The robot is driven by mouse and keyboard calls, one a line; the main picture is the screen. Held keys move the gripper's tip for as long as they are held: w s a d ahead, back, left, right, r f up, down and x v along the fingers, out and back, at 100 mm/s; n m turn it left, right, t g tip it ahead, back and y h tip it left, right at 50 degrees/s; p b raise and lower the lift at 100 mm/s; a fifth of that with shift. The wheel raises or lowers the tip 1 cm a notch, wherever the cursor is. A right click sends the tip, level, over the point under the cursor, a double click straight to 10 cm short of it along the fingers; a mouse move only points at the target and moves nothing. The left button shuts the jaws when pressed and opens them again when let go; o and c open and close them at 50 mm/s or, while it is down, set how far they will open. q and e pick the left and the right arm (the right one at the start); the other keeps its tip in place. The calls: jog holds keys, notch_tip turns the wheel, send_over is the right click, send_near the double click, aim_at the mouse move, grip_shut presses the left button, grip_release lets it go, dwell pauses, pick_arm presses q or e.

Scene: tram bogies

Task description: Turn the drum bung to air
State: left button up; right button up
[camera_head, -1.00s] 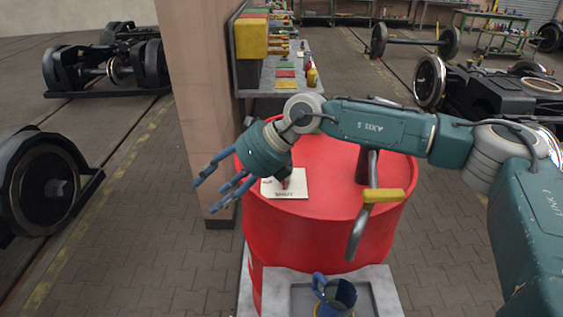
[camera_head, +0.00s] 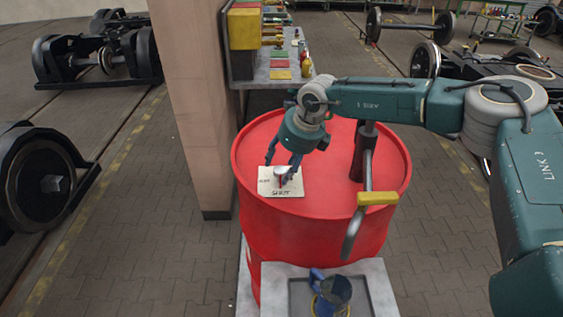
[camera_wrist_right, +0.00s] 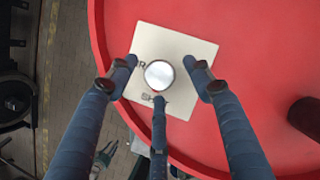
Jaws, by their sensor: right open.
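The drum bung (camera_head: 281,174) is a round silvery cap on a cream square plate (camera_head: 268,189) on top of the red drum (camera_head: 325,235). The plate has dark lettering at its front and left edges; the front word looks like SHUT. A small red mark shows at the bung, but its exact direction is unclear. My right gripper (camera_head: 284,168) points down over the bung, its fingers open. In the right wrist view the bung (camera_wrist_right: 159,74) lies between the three spread fingers (camera_wrist_right: 161,80), apart from them in the picture; whether they touch it is unclear. My left gripper is out of view.
A pump with a grey spout and yellow handle (camera_head: 377,198) stands on the drum, right of the bung. A blue jug (camera_head: 333,292) stands on the grey tray (camera_head: 381,290) in front. A pillar (camera_head: 190,100) rises behind left, beside a workbench (camera_head: 268,72).

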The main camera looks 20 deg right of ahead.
jog(key=shift+w+a+f, duration=0.2)
jog(key=shift+f, duration=0.45)
jog(key=shift+r, duration=0.1)
jog(key=c, duration=1.1)
jog(key=shift+c, duration=0.2)
